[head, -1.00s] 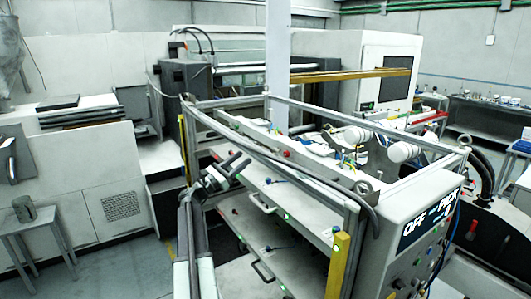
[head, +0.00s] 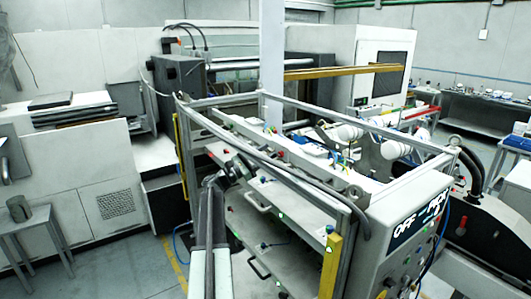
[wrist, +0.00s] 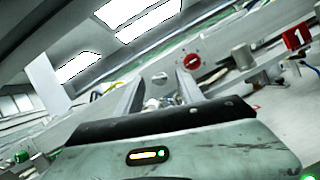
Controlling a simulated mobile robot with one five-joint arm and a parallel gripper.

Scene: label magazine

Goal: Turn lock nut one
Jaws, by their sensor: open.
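My gripper (wrist: 158,84) is open in the wrist view, its two grey fingers apart with nothing seen gripped between them. A red plate marked 1 (wrist: 297,39) shows at the right. A grey metal cylinder (wrist: 241,57) stands to its left, apart from my fingers; I cannot tell whether it is lock nut one. A red disc (wrist: 192,62) lies just beyond my right finger. In the head view my gripper (head: 240,168) is small and dark, beside the framed machine's left side. No lock nut can be made out there.
The machine's metal frame (head: 250,165) and a dark hose run close to my arm. Handled drawer panels (head: 262,240) are below. A control box (head: 415,235) stands at the right front. A small side table (head: 22,225) is at the left. Open floor lies between.

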